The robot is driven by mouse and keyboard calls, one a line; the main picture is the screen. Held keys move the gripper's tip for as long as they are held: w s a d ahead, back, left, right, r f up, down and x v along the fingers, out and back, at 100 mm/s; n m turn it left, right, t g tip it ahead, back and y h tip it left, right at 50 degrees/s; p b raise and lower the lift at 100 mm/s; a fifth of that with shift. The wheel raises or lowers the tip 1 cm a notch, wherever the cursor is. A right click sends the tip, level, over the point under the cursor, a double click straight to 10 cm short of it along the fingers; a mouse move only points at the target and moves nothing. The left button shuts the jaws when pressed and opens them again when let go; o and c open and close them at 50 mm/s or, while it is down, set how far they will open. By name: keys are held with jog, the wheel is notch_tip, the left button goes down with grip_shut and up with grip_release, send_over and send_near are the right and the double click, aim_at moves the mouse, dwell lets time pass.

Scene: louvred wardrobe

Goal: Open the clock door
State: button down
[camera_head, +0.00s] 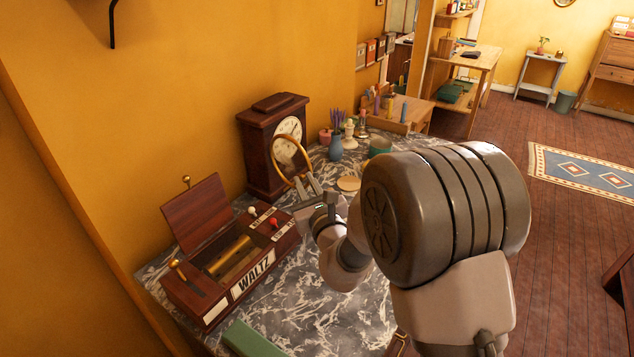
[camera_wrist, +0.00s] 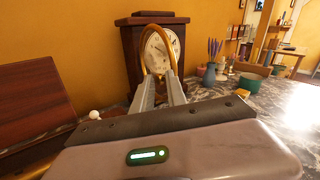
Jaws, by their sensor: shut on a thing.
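A dark wooden clock (camera_head: 262,163) stands on the marble top against the yellow wall, with a round white dial (camera_head: 290,130). Its door is a round brass-rimmed ring (camera_head: 274,153), standing out from the dial at an angle, so it is partly open. My gripper (camera_head: 308,188) is shut on the lower part of the ring's rim. In the wrist view, the ring (camera_wrist: 143,50) rises from between my fingertips (camera_wrist: 159,78), with the clock (camera_wrist: 132,45) behind it. The dial shows through and to the right of the ring. The exact grip contact is small and hard to see.
A wooden box labelled WALTZ (camera_head: 203,305) with a raised lid (camera_head: 197,210) stands left of my gripper. Bare marble (camera_head: 310,290) lies in front.

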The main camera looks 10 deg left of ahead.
jog(key=shift+w+a+r, duration=0.1)
jog(key=shift+a+r, duration=0.35)
jog(key=shift+r, duration=0.2)
jog(key=c, duration=1.5)
grip_release()
jog(key=shift+w+a+f, duration=0.1)
jog(key=shift+o, duration=0.6)
jog(key=shift+w+a+f, duration=0.15)
jog(key=shift+a, duration=0.1)
jog(key=shift+d, duration=0.1)
jog(key=shift+f, duration=0.1)
